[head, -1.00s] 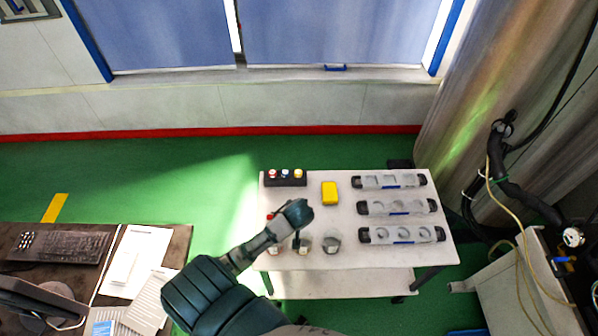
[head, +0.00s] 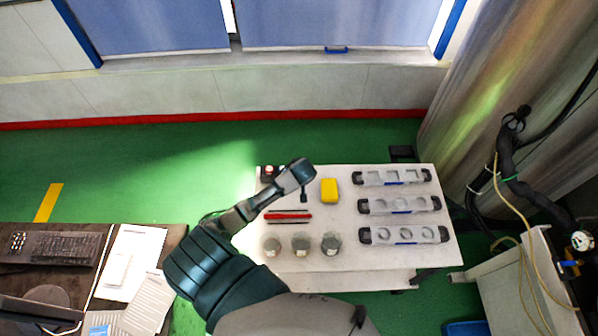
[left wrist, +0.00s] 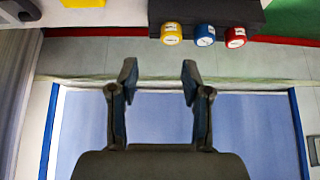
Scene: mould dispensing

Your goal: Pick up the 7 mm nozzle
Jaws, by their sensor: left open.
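A black rack (head: 261,174) stands at the back left of the white table, mostly hidden behind my left arm in the head view. In the left wrist view the rack (left wrist: 215,10) shows at the top, with nozzles capped yellow (left wrist: 171,33), blue (left wrist: 204,35) and red (left wrist: 235,37). Their labels are too small to read, so I cannot tell which is 7 mm. My left gripper (left wrist: 158,75) is open and empty, apart from the nozzles. In the head view the left gripper (head: 304,194) hangs near the rack's right side. My right gripper is not in view.
A yellow block (head: 330,189) is right of the gripper. Three grey moulds (head: 403,236) line the table's right side. Cups (head: 301,244) stand at the front, with a red and black tool (head: 288,216) behind them. A desk (head: 176,238) is at the left.

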